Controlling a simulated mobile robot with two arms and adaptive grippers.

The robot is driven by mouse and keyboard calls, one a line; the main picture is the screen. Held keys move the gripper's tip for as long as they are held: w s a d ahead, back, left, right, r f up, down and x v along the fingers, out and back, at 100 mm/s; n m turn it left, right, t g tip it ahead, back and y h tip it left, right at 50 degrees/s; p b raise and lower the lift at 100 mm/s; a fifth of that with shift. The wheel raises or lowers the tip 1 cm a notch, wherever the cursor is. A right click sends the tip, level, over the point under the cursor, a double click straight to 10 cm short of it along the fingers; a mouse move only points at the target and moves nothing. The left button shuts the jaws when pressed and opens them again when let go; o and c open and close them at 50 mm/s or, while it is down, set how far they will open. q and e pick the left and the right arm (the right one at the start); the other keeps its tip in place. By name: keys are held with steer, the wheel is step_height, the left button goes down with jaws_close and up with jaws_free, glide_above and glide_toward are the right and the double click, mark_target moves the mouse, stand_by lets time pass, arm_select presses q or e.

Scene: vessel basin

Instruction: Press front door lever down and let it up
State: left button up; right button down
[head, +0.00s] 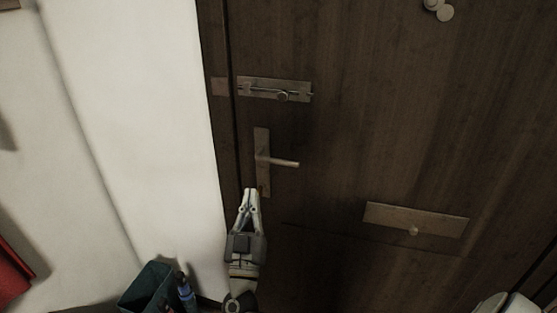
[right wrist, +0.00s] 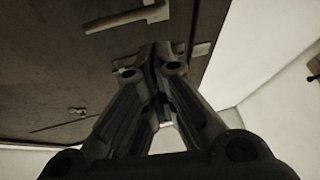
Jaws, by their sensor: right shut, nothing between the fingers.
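The front door (head: 400,130) is dark wood and looks shut. Its lever (head: 283,162) sticks out to the right, about level, from a tall metal plate (head: 262,145) near the door's left edge. My right gripper (head: 250,192) is shut and empty, just below and left of the lever, by the lower end of the plate. In the right wrist view the gripper's fingertips (right wrist: 163,50) point at the door, and the lever (right wrist: 128,18) is apart from them at the top. My left gripper is not in view.
A slide bolt (head: 275,89) sits above the lever, and a mail slot plate (head: 415,219) lies lower right. A white wall (head: 130,110) stands left of the door.

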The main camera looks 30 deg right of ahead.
steer(key=s+d+r+m+g+h, duration=0.2)
steer(key=d+r+m+g+h, duration=0.1)
steer(key=r+m+g+h, duration=0.15)
step_height(320, 180, up, 6)
steer(key=f+p, duration=0.1)
steer(key=p, duration=0.2)
glide_above(279, 163)
steer(key=s+a, duration=0.2)
steer(key=s, duration=0.1)
steer(key=f, duration=0.2)
steer(key=w+f+n+t, duration=0.1)
steer(key=shift+d+f+y, duration=0.35)
steer(key=shift+f+m, duration=0.15)
steer(key=shift+m, duration=0.1)
steer(key=shift+s+f+m+g+h+b, duration=0.1)
steer(key=shift+f+m+g+h+b, duration=0.05)
steer(key=shift+m+g+h+b, duration=0.3)
